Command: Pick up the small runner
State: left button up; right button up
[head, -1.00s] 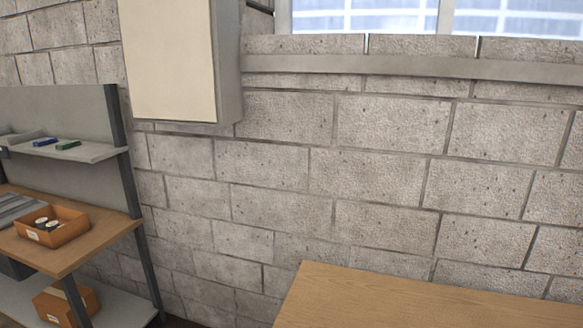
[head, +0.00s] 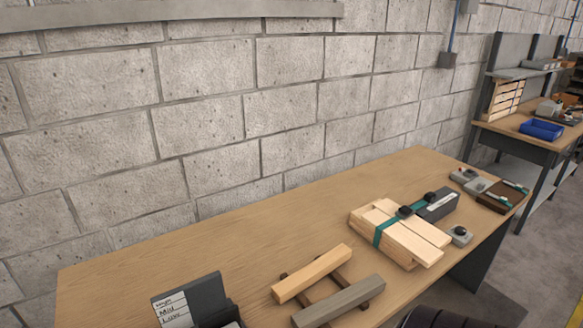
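No label marks the small runner, and I cannot tell for certain which piece it is. A light wooden bar (head: 312,273) and a grey bar (head: 338,301) lie side by side, slightly apart, across dark crosspieces (head: 342,281) at the near part of the wooden table (head: 215,255). Farther right, a bundle of light wooden pieces (head: 412,240) has a teal strap around it. Neither gripper can be made out in the head view. A dark rounded shape cut off at the bottom edge may be part of me.
A dark stand with a handwritten card (head: 172,308) is at the table's near left. A dark grey block (head: 437,206), a small grey block with a black knob (head: 460,236) and a dark strapped item (head: 497,197) lie right. Another bench with a blue bin (head: 541,129) stands beyond. The table's back left is clear.

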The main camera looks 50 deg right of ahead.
aim_at(290, 287)
jog(key=z, duration=1.75)
jog(key=u, duration=0.3)
jog(key=l+u, duration=0.45)
jog(key=k+l+u, duration=0.1)
jog(key=l+u, duration=0.3)
jog(key=l, duration=0.2)
jog(key=k+l+u, duration=0.2)
jog(key=l+u, duration=0.25)
jog(key=l, duration=0.1)
